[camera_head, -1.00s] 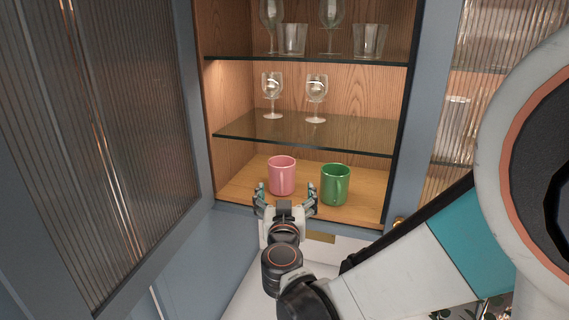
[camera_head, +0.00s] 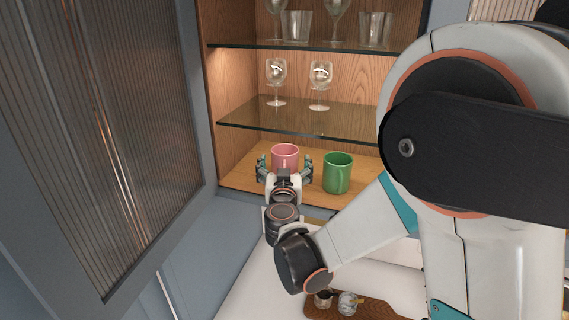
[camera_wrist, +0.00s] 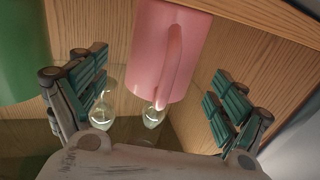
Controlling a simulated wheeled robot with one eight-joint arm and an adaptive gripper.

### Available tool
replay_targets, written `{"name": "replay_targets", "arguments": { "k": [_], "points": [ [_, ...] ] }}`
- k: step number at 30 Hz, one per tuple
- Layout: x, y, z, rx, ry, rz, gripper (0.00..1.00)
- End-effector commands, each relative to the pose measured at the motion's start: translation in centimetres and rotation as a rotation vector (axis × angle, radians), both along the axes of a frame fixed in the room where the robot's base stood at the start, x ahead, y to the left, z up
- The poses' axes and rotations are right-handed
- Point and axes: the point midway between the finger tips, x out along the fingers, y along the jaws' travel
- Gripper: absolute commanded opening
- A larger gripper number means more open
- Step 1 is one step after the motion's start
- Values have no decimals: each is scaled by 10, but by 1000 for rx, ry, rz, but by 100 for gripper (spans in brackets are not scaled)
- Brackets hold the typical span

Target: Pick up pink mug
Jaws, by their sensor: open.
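The pink mug (camera_head: 285,155) stands upright on the wooden bottom shelf of the open cabinet, left of the green mug. In the wrist view the pink mug (camera_wrist: 160,50) lies between the two fingers, with its handle facing the camera. My gripper (camera_head: 285,168) is open at the front of the pink mug, one finger to each side, with visible gaps between the fingers and the mug. The fingers of my gripper (camera_wrist: 155,90) hold nothing. The mug's lower part is hidden behind my gripper in the head view.
The green mug (camera_head: 338,173) stands close to the right of my gripper. A glass shelf (camera_head: 300,119) with two stemmed glasses (camera_head: 320,80) is above. The open ribbed-glass door (camera_head: 110,130) is at the left. Small items lie on a wooden board (camera_head: 370,309) below.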

Motion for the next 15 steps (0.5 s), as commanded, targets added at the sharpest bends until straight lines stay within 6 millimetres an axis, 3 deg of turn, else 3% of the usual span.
{"name": "replay_targets", "arguments": {
  "k": [7, 15],
  "points": [
    [33, -2, 3, 0, 0, -1, 90],
    [40, -3, 1, 0, 0, 0, 90]
  ]
}}
